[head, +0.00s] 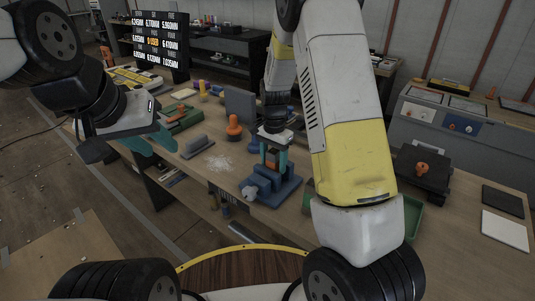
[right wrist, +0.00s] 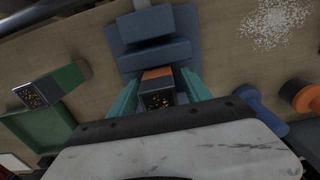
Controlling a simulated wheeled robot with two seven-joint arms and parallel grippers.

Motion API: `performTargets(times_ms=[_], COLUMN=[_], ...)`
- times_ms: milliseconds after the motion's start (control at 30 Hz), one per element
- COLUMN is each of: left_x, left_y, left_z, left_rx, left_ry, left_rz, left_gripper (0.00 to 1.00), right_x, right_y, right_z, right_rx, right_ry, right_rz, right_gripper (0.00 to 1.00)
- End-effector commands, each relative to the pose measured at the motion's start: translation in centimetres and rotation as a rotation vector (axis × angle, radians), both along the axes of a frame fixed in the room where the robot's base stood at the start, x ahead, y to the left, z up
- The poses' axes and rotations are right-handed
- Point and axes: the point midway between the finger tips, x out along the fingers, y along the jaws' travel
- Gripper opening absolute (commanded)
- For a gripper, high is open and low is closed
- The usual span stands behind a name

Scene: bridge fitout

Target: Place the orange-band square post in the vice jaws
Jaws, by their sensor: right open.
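The blue vice (head: 262,187) stands on the bench and also shows in the right wrist view (right wrist: 155,55). The orange-band square post (right wrist: 157,90) has a dark speckled end and an orange band. It stands between the two teal fingers of my right gripper (right wrist: 162,92), close against a blue vice block. In the head view my right gripper (head: 273,160) is over the vice, its fingers open on either side of the post. The post's lower end is hidden, so I cannot tell how deep it sits. My left gripper (head: 156,147) is open and empty, above the bench's left edge.
An orange knobbed piece (head: 234,127), a blue piece (head: 254,146) and a grey block (head: 196,146) stand near the vice. Pale shavings (head: 219,163) lie left of it. The bench's right side has a white plate (head: 505,231).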

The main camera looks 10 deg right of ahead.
Motion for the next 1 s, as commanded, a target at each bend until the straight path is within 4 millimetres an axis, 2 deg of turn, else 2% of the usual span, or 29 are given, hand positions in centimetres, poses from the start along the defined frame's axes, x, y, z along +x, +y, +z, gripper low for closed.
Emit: performTargets(times_ms=[300, 433, 667, 767, 867, 1000], left_x=[0.0, 0.0, 0.0, 0.0, 0.0, 0.0], left_y=[0.0, 0.0, 0.0, 0.0, 0.0, 0.0], left_z=[0.0, 0.0, 0.0, 0.0, 0.0, 0.0], left_rx=[0.000, 0.000, 0.000, 0.000, 0.000, 0.000], left_ry=[0.000, 0.000, 0.000, 0.000, 0.000, 0.000], left_rz=[0.000, 0.000, 0.000, 0.000, 0.000, 0.000], left_gripper=[0.36, 0.36, 0.36, 0.36, 0.36, 0.36], right_x=[0.1, 0.1, -0.4, -1.8, -4.3, -9.0], right_y=[0.1, 0.0, -0.2, -0.5, -1.1, -1.8], right_z=[7.0, 9.0, 11.3, 13.4, 16.6, 20.8], right_rx=[0.001, 0.001, 0.013, 0.048, 0.096, 0.138], right_ry=[-0.006, -0.004, -0.012, -0.045, -0.109, -0.227], right_rz=[0.001, 0.000, 0.013, 0.060, 0.149, 0.311], right_gripper=[0.56, 0.56, 0.56, 0.56, 0.56, 0.56])
